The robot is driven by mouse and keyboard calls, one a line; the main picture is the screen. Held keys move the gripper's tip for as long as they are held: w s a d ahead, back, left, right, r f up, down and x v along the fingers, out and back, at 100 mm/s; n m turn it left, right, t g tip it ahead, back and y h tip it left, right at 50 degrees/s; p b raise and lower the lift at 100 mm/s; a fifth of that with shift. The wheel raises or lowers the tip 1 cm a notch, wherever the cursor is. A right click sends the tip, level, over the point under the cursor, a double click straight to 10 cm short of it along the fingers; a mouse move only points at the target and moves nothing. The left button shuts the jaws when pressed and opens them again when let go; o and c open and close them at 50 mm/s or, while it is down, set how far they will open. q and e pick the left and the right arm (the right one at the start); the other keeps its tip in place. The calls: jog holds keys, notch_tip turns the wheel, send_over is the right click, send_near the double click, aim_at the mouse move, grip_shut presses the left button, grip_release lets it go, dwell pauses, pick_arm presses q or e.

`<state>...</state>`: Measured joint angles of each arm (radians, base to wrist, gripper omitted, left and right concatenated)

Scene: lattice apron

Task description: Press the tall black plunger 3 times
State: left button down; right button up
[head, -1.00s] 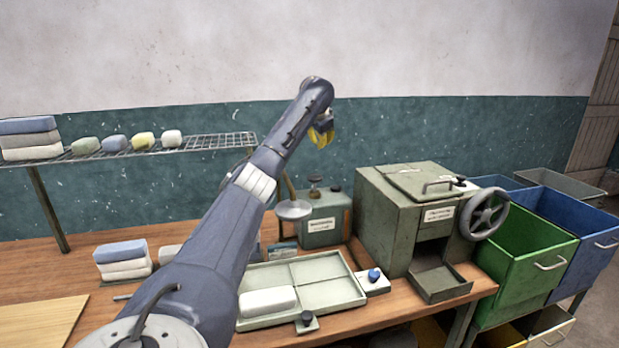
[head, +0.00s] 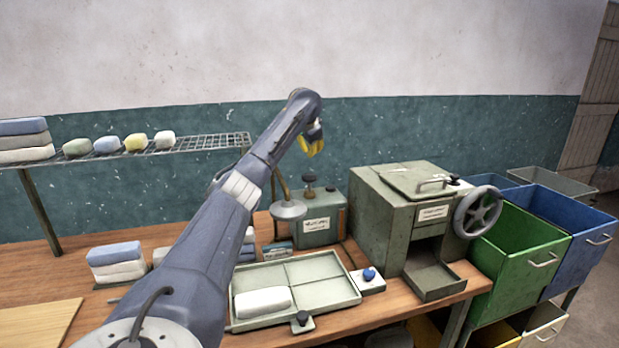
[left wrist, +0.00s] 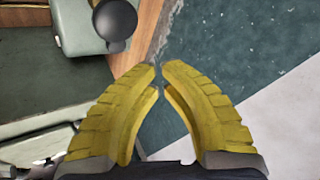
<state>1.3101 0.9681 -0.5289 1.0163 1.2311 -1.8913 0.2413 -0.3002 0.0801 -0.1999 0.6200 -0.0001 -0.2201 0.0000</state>
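The tall black plunger (head: 309,182) stands upright on top of the grey-green tank (head: 320,230), which carries a white label. In the left wrist view the plunger's round dark head (left wrist: 115,22) shows at the upper left, beside the fingers. My left gripper (head: 312,147) is in the air above the plunger in the head view, apart from it. Its yellow fingers (left wrist: 160,68) are brought together at the tips, with only a slim gap and nothing between them. My right gripper is not in view.
A grey lamp (head: 288,210) stands just left of the tank. A press box with a handwheel (head: 478,211) stands to the right. A tray (head: 325,276), a blue knob (head: 369,274) and a short black knob (head: 302,317) lie in front. A wire shelf (head: 210,141) is at left.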

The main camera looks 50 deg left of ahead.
aim_at(310, 175)
pick_arm(q)
jog(key=shift+f, duration=2.8)
jog(key=c, duration=2.1)
grip_release()
jog(key=shift+f, duration=0.2)
grip_shut()
jog(key=shift+f, duration=0.25)
jog(key=shift+f, duration=1.8)
jog(key=shift+r, duration=2.25)
